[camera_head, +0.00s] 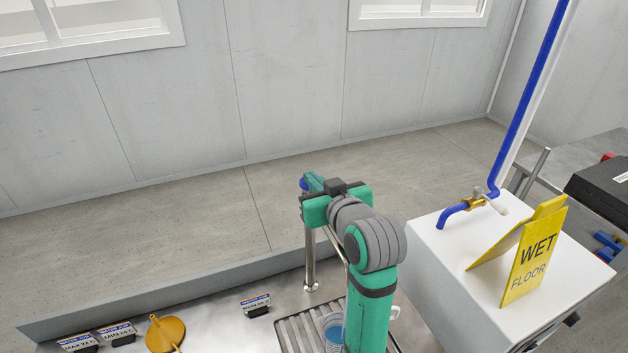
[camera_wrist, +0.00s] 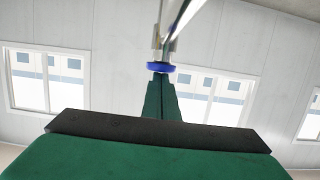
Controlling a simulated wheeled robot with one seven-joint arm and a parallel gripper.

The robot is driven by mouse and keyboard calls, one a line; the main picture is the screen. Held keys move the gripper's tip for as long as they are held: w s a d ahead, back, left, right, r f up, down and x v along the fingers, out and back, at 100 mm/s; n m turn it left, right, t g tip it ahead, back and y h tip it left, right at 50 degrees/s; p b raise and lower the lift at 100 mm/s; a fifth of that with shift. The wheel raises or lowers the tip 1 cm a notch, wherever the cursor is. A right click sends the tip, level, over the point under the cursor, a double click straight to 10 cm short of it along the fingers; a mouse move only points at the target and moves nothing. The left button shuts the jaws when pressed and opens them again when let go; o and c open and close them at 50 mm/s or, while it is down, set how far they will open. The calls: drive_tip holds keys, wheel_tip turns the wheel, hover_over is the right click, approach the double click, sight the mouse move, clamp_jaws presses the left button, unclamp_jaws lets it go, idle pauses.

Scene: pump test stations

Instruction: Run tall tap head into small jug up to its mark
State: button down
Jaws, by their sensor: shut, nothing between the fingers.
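The tall tap head (camera_head: 310,262) is a slim metal post rising from the steel counter, partly hidden by my arm. Its blue knob (camera_head: 303,184) shows just past my gripper (camera_head: 313,182). In the wrist view my green fingers (camera_wrist: 161,88) are shut and empty, with their tips at the blue knob (camera_wrist: 160,67). I cannot tell whether they touch it. A small clear jug (camera_head: 327,322) stands on the drain grate, largely hidden behind my arm. Something blue shows inside it; its mark and any level cannot be read. No stream from the tap is visible.
The drain grate (camera_head: 290,330) lies in the steel counter (camera_head: 215,325). A brass-coloured funnel-like piece (camera_head: 165,333) and small label blocks (camera_head: 256,304) stand to the left. At right, a white cabinet (camera_head: 455,265) carries a blue tap (camera_head: 455,212) and a yellow wet-floor sign (camera_head: 530,260).

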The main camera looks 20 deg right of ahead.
drive_tip(key=shift+w+d+r, duration=0.1)
drive_tip(key=r, duration=0.2)
drive_tip(key=s+r, duration=0.1)
drive_tip(key=r, duration=0.1)
drive_tip(key=shift+d, duration=0.15)
drive_tip(key=v, duration=0.9)
drive_tip(key=shift+s+a, duration=0.2)
drive_tip(key=shift+a, duration=0.05)
drive_tip(key=shift+w, duration=0.1)
